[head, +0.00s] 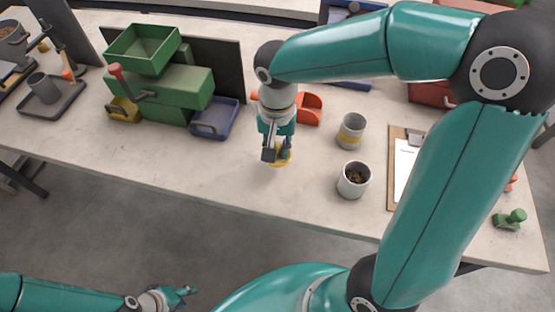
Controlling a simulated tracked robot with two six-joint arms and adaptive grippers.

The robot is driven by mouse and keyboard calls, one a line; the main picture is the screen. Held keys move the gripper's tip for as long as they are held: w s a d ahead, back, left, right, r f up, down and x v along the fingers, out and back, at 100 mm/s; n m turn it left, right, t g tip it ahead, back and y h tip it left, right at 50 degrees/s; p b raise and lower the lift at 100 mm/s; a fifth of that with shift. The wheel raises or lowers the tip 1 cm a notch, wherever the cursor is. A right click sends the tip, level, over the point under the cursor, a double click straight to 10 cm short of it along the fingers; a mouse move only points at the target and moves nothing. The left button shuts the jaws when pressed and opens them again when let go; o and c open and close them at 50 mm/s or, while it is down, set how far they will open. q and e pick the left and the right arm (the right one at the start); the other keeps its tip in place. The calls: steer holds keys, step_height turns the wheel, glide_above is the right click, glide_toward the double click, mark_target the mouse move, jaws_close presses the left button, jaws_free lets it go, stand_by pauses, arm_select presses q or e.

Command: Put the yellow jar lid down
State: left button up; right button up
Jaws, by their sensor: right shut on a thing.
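The yellow jar lid (284,161) is near the front edge of the workbench, left of the jars, and partly hidden by my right gripper. My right gripper (277,153) points down and is shut on the lid. The lid is at or just above the bench top; I cannot tell if it touches. A grey jar with a yellow band (351,131) and an open grey jar with dark pellets (354,180) stand to the right. My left gripper (188,292) is low on the left, off the bench and away from the lid; its jaws are too small to read.
The green bagger machine (170,92) with a red-knobbed lever stands left. A blue tray (216,120) and an orange scoop-like bin (308,108) lie behind the lid. A clipboard (404,165) and a green stamp-like object (509,219) are right. The bench front left of the lid is clear.

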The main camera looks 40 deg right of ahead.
mark_target(277, 170)
step_height(277, 170, down, 6)
stand_by(0.5)
steer(key=o, duration=0.4)
steer(key=shift+f, duration=0.1)
steer(key=o, duration=0.4)
steer(key=shift+r, duration=0.2)
step_height(277, 170, up, 12)
stand_by(0.3)
